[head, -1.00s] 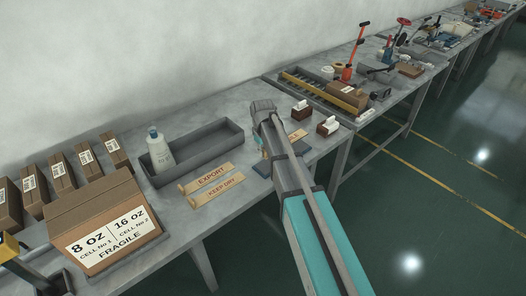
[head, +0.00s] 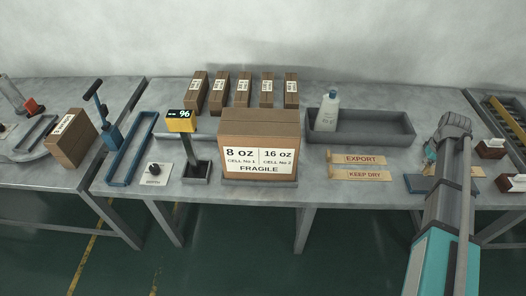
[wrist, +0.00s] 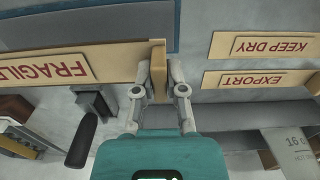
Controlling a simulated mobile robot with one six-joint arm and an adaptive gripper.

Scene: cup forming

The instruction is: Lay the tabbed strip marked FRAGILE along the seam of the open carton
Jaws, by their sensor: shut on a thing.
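The tabbed strip marked FRAGILE (wrist: 70,68) is tan with red letters and lies beside a blue-grey slab in the wrist view. My gripper (wrist: 165,85) is shut on its raised end tab (wrist: 158,68). In the head view my gripper (head: 431,164) is low over the right part of the bench, and my arm hides most of the strip. The large brown carton (head: 259,122), with a white label reading 8 oz, 16 oz and FRAGILE, stands upright at the bench's middle, well left of my gripper. A line runs across its top.
Strips marked EXPORT (head: 358,159) and KEEP DRY (head: 360,175) lie between carton and gripper. Behind them is a grey trough (head: 375,127) with a white bottle (head: 327,112). Several small cartons (head: 242,92) line the back.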

